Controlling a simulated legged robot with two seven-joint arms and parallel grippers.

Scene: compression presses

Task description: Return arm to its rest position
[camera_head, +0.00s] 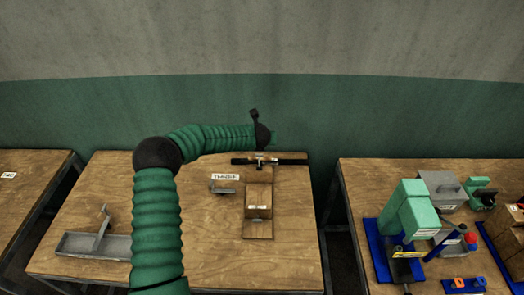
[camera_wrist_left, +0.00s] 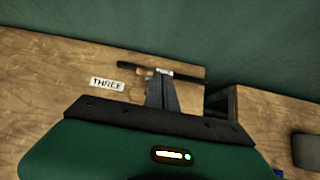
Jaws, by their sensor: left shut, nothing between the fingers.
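My left arm (camera_head: 225,138), green and ribbed with dark joints, comes up from the bottom of the head view and bends right over the middle table. Its dark wrist is above the back of a wooden press (camera_head: 258,196). The press has a dark horizontal bar handle (camera_head: 292,159) at its back. In the left wrist view my left gripper (camera_wrist_left: 162,88) is shut and empty. Its grey fingers point towards the bar handle (camera_wrist_left: 186,77) and overlap it in the picture; I cannot tell whether they touch. My right gripper is not in view.
The middle table (camera_head: 210,250) also holds a "THREE" label (camera_head: 225,177), a small grey bracket (camera_head: 222,189) and a grey metal tray (camera_head: 75,244). A right table carries a green and blue press (camera_head: 410,215) and other devices. A wall stands close behind.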

